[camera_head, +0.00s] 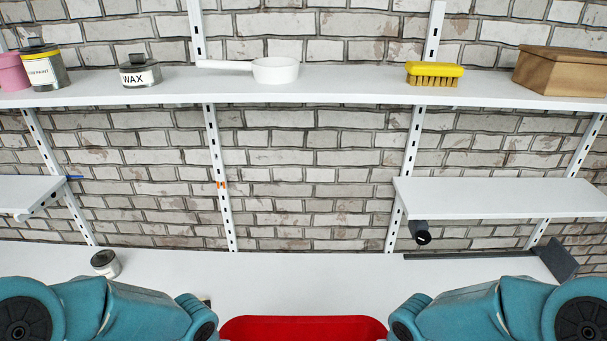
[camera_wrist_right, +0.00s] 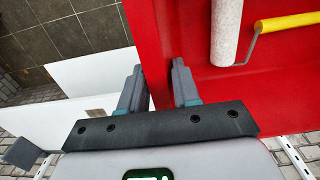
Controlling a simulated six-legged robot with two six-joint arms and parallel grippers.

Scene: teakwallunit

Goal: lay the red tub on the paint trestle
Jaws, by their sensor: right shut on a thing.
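The red tub (camera_head: 305,328) shows at the bottom centre of the head view, between my two arms; most of it is below the frame. In the right wrist view the red tub (camera_wrist_right: 190,100) fills the upper right. My right gripper (camera_wrist_right: 160,78) is shut on the tub's wall, one finger on each side. A paint roller with a pale sleeve (camera_wrist_right: 226,30) and yellow handle lies in the tub. My left gripper is out of view; only its arm shows. I cannot make out the paint trestle in either view.
A long white shelf (camera_head: 330,92) holds paint tins, a wax tin (camera_head: 140,72), a white pan (camera_head: 275,70), a yellow brush (camera_head: 434,74) and a wooden box (camera_head: 560,72). A tin (camera_head: 105,263) stands on the lower white surface (camera_head: 300,283), whose middle is clear. A short shelf (camera_head: 500,198) juts out at right.

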